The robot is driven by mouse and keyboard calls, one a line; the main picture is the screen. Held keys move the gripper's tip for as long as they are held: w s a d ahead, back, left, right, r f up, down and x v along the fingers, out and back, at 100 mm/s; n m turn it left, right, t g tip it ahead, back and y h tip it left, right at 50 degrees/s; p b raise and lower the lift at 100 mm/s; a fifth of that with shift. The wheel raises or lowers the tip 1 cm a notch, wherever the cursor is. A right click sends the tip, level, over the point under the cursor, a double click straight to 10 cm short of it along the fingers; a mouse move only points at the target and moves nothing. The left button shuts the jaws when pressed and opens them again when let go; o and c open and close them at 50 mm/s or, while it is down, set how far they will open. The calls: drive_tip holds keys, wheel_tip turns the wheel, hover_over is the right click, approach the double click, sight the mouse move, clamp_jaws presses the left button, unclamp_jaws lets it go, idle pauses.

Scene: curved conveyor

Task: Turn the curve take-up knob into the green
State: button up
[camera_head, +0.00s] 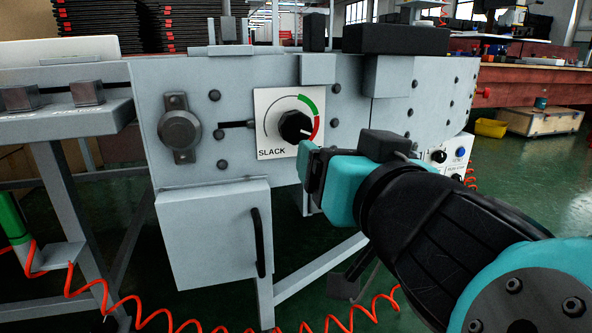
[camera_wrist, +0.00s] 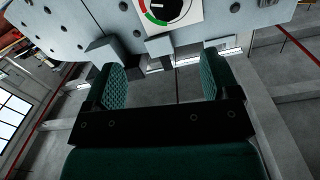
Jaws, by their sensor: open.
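The black curve take-up knob (camera_head: 295,126) sits on a white SLACK dial plate (camera_head: 262,105) on the grey conveyor side. The plate has a green arc at the upper right and a red arc at the right. The knob's white mark points right and slightly down, toward the red. My gripper (camera_head: 308,165) is just below and right of the knob, apart from it as far as I can tell. In the wrist view my gripper (camera_wrist: 161,72) is open, with nothing between its two green fingers. The knob (camera_wrist: 168,7) shows there at the top edge, partly cut off, beyond the fingertips.
A round grey bearing (camera_head: 180,130) juts out left of the dial. A grey cabinet (camera_head: 213,235) with a black handle hangs below. A small control box (camera_head: 452,157) with buttons is right of my gripper. Orange coiled hose (camera_head: 180,318) runs along the bottom.

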sight(298, 128)
drive_tip(key=p+x, duration=0.4)
drive_tip(key=x, duration=0.1)
drive_tip(key=p+x, duration=0.5)
drive_tip(key=x, duration=0.1)
drive_tip(key=a+p+x, duration=0.1)
drive_tip(key=p+x, duration=0.3)
drive_tip(key=x, duration=0.2)
drive_tip(key=shift+r+p, duration=0.15)
drive_tip(key=shift+p, duration=0.2)
drive_tip(key=c, duration=0.9)
